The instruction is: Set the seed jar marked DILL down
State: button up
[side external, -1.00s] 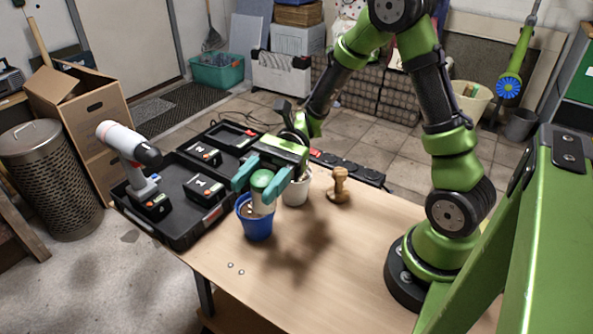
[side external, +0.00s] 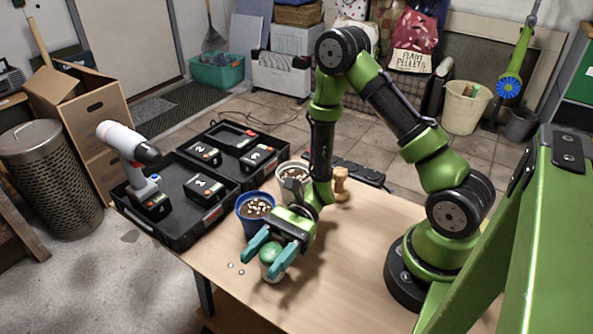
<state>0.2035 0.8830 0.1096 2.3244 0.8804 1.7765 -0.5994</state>
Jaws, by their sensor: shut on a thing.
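The seed jar (side external: 271,254) has a green lid and a pale body. It is between the teal fingers of my gripper (side external: 272,258), which is shut on it. The jar is low over the front of the wooden table (side external: 355,265), in front of the blue pot. I cannot tell whether its base touches the table. No DILL marking is readable, and the fingers hide part of the jar's sides.
A blue pot (side external: 254,222) and a white pot (side external: 292,169), both with dark soil, stand behind the jar. A wooden stamp-like piece (side external: 341,184) and a power strip (side external: 357,172) are farther back. A black case (side external: 172,221) with a drill (side external: 131,150) is at left. Small white bits (side external: 236,268) lie nearby.

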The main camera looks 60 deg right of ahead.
jog(key=shift+f, duration=0.2)
jog(key=shift+f, duration=0.15)
jog(key=o, duration=1.1)
jog(key=shift+c, duration=0.2)
jog(key=shift+r, duration=0.2)
